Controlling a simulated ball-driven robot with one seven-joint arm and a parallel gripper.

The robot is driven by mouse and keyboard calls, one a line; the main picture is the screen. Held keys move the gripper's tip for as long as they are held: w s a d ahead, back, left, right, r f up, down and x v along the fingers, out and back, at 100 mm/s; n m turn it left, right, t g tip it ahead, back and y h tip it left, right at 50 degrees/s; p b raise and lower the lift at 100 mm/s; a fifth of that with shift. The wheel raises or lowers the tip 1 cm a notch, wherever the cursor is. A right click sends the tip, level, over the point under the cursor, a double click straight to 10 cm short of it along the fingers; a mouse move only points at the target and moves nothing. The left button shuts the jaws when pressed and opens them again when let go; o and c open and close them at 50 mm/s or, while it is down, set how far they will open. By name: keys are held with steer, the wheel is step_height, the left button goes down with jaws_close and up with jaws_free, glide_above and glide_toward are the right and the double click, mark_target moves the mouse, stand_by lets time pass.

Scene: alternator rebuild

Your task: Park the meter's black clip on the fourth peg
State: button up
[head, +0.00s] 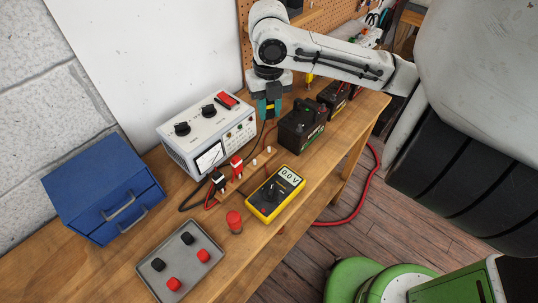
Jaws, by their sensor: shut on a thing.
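My gripper (269,110), with teal fingertips, points down at the back of the bench, right of the white test set. It is shut on a small dark thing, seemingly the black clip, mostly hidden between the fingers. A thin dark lead hangs below it. The yellow meter (275,194) lies at the front of the bench and reads 0.0 V. A wooden peg rail (244,172) lies between the test set and the meter. A black clip (218,182) and a red clip (236,166) sit on its near end. Two white-tipped pegs (268,149) farther along look bare.
The white test set (208,135) stands behind the rail. Black batteries (302,127) stand to the right of my gripper. A red post (234,221), a grey tray (180,262) with red and black caps, and a blue drawer box (103,187) are nearer. A red cable (362,195) hangs off the bench.

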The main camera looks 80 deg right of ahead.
steer(key=b, duration=0.7)
glide_above(269, 147)
step_height(269, 147, down, 8)
steer(key=shift+f, duration=0.25)
steer(key=shift+f+b, duration=1.05)
steer(key=shift+f, duration=0.15)
steer(key=o, duration=0.9)
steer(key=shift+r, duration=0.1)
step_height(269, 147, up, 8)
steer(key=p, duration=0.6)
steer(key=shift+r+p, duration=0.2)
steer(key=shift+p, duration=0.1)
